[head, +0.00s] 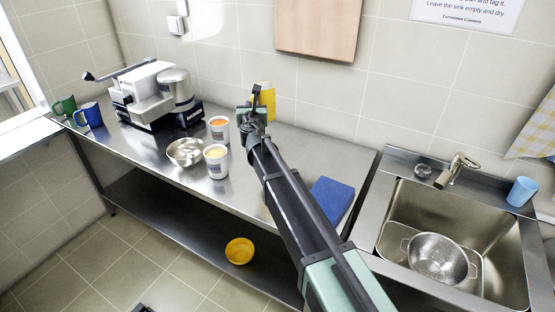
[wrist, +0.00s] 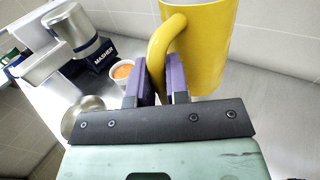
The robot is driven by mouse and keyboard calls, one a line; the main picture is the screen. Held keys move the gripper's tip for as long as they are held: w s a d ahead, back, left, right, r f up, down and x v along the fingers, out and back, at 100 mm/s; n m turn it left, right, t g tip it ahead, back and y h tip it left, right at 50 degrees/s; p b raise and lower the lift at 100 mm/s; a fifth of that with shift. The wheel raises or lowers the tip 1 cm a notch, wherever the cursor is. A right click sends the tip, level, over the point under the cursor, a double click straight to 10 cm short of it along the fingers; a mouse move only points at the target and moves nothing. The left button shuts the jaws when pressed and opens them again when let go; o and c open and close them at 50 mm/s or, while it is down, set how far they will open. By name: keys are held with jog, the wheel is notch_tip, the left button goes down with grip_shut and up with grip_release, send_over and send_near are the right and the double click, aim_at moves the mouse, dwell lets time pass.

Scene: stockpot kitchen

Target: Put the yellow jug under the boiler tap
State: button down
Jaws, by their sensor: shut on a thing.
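The yellow jug (head: 267,98) is near the back wall, partly hidden behind my arm in the head view. In the wrist view the jug (wrist: 203,45) is large and close, with its handle towards my gripper. My gripper (wrist: 162,85) has its two fingers shut on the handle. In the head view my gripper (head: 256,108) is over the back of the steel counter. I cannot tell whether the jug's base touches the counter. I cannot make out a boiler or its tap in either view.
On the steel counter (head: 285,145) are a masher (head: 150,95), a metal bowl (head: 185,152), two white tubs (head: 219,128) and a blue book-like item (head: 332,198). A sink (head: 460,240) with a colander is at right.

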notch_tip(320, 180, down, 21)
jog(key=b, duration=2)
jog(key=shift+a+r, duration=0.1)
jog(key=shift+r, duration=0.45)
jog(key=shift+f, duration=0.2)
jog(key=c, duration=1.1)
grip_release()
jog(key=shift+r, duration=0.15)
jog(key=shift+s+r, duration=0.1)
jog(key=shift+s, duration=0.05)
jog(key=s, duration=0.8)
jog(key=s+d, duration=0.1)
jog(key=s, duration=0.2)
jog(key=shift+s, duration=0.4)
jog(key=shift+c, duration=1.3)
